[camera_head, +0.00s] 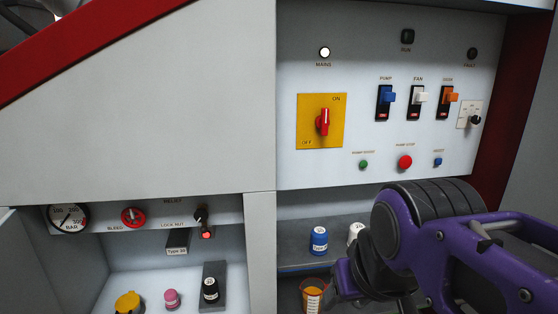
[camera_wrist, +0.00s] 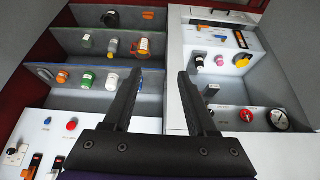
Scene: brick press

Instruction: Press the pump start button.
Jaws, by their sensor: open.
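The pump start button is a small green button (camera_head: 363,164) at the lower left of the white control panel (camera_head: 290,80) in the head view. A larger red pump stop button (camera_head: 405,162) and a small blue reset button (camera_head: 437,162) sit to its right. In the wrist view, turned upside down, the red button (camera_wrist: 71,124) and blue button (camera_wrist: 47,120) show at lower left. My gripper (camera_wrist: 161,75) is open and empty, its fingers apart. In the head view it is below the panel, in front of the shelves, apart from the buttons; its fingertips are hard to make out.
Above the buttons are a red rotary switch (camera_head: 323,121) on a yellow plate and blue, white and orange switches. The mains lamp (camera_head: 324,52) is lit. Shelves below hold small jars, including a blue-labelled one (camera_head: 319,240). A pressure gauge (camera_head: 68,218) is at left.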

